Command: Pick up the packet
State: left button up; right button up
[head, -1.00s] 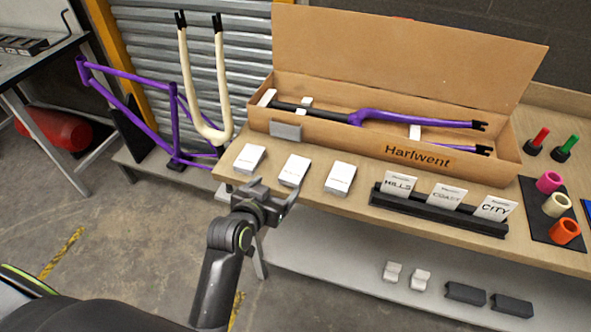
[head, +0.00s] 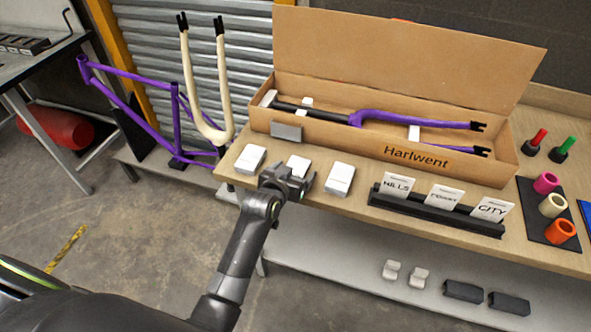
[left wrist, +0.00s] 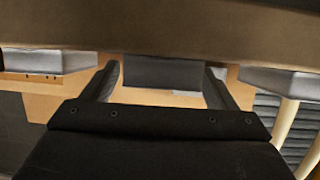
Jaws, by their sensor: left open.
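Three small white packets lie in a row on the wooden bench top: a left one (head: 250,159), a middle one (head: 299,161) and a right one (head: 340,178). My left gripper (head: 287,178) is open at the bench's front edge, right at the middle packet, and covers its near part in the head view. In the left wrist view, the middle packet (left wrist: 162,71) shows dark grey between my two spread fingers (left wrist: 163,88), with a gap on each side. The neighbouring packets (left wrist: 45,62) (left wrist: 283,80) stand outside the fingers. My right gripper is out of view.
An open cardboard box (head: 350,143) with a purple fork stands behind the packets. A black card rack (head: 435,213) stands to their right, with coloured cylinders (head: 552,205) beyond. A lower shelf (head: 350,270) runs below the bench.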

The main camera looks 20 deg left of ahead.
pick_arm(q)
jog(key=shift+w+f, duration=0.15)
jog(key=shift+w, duration=0.25)
jog(key=shift+c, duration=0.3)
jog(key=c, duration=1)
